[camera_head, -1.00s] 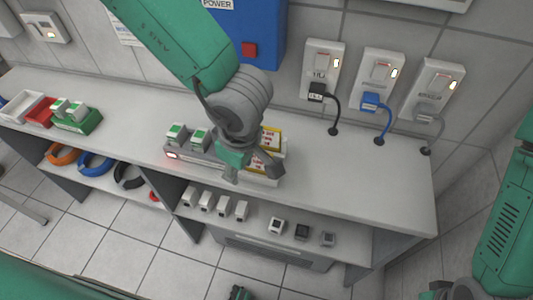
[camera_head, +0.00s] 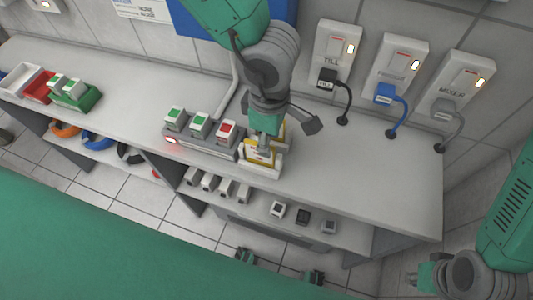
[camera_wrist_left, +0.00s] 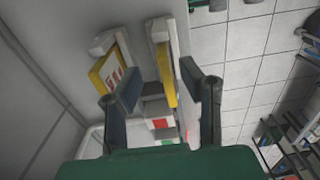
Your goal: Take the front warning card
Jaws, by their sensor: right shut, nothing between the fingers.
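Two yellow-edged warning cards stand in white holders at the right end of the grey rack. The front warning card (camera_head: 262,159) is partly hidden by my left gripper (camera_head: 268,137); the rear card (camera_head: 282,131) shows just behind it. In the left wrist view the front card (camera_wrist_left: 168,75) lies between the spread fingers of my left gripper (camera_wrist_left: 160,95), seen nearly edge-on. One finger overlaps the gap beside the rear card (camera_wrist_left: 104,76). The left gripper is open; I cannot tell whether a finger touches the card. My right gripper (camera_head: 424,276) is shut and empty at lower right.
The grey rack (camera_head: 196,145) holds two green-topped blocks and one red-topped block (camera_head: 226,131), left of the cards. Wall sockets with plugs and cables (camera_head: 335,65) stand behind. The counter (camera_head: 370,165) is clear to the right. A shelf below holds several small blocks.

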